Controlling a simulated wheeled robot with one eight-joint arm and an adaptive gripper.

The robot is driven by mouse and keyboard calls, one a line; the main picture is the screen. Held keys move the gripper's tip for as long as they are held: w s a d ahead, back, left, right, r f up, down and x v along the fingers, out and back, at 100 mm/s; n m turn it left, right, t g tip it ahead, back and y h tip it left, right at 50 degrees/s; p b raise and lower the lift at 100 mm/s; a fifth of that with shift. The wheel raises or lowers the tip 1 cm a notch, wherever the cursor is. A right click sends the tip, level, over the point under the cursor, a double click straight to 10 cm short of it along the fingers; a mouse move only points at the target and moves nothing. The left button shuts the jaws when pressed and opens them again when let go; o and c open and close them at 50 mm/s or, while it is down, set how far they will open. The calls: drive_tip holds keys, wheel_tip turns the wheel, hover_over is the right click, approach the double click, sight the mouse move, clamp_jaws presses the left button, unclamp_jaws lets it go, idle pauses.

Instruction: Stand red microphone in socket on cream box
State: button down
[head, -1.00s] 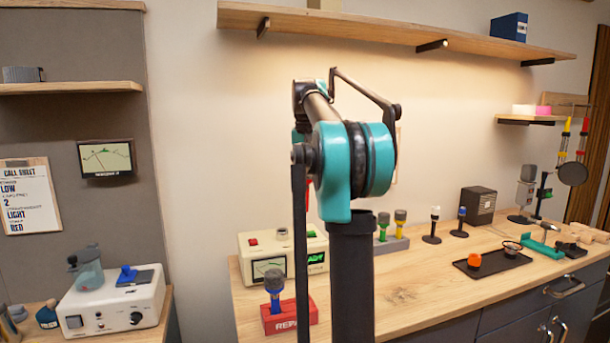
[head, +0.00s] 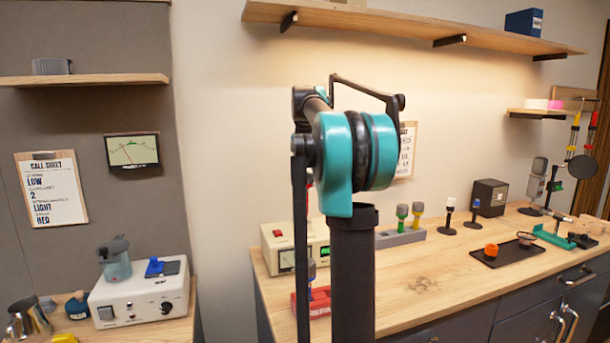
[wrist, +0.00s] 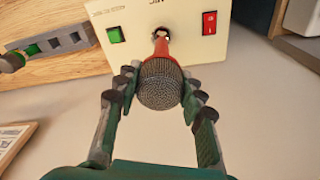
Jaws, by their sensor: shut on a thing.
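The red microphone (wrist: 163,62) is between the fingers of my gripper (wrist: 160,95) in the wrist view, and the gripper is shut on it. Its grey mesh head is towards the camera, and its red handle points at the cream box (wrist: 145,15). The handle's far end overlaps the round socket (wrist: 160,33) on the box; I cannot tell whether it is inside it. The socket lies between a green button and a red switch. In the head view the cream box (head: 285,246) is partly hidden behind my arm, which also hides my gripper.
A grey rack (head: 400,236) with green and yellow microphones stands right of the cream box. A red block (head: 320,300) stands in front, partly hidden by my arm. A black tray (head: 510,252) lies farther right. The counter front at centre right is clear.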

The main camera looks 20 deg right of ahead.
drive_tip(key=shift+f, duration=2.4)
drive_tip(key=c, duration=0.9)
unclamp_jaws()
drive_tip(key=shift+o, duration=0.2)
drive_tip(key=r, duration=0.4)
drive_tip(key=s+r, duration=0.1)
drive_tip(key=r, duration=0.7)
drive_tip(key=shift+s+a, duration=0.2)
drive_tip(key=shift+a, duration=0.05)
drive_tip(key=shift+f, duration=0.1)
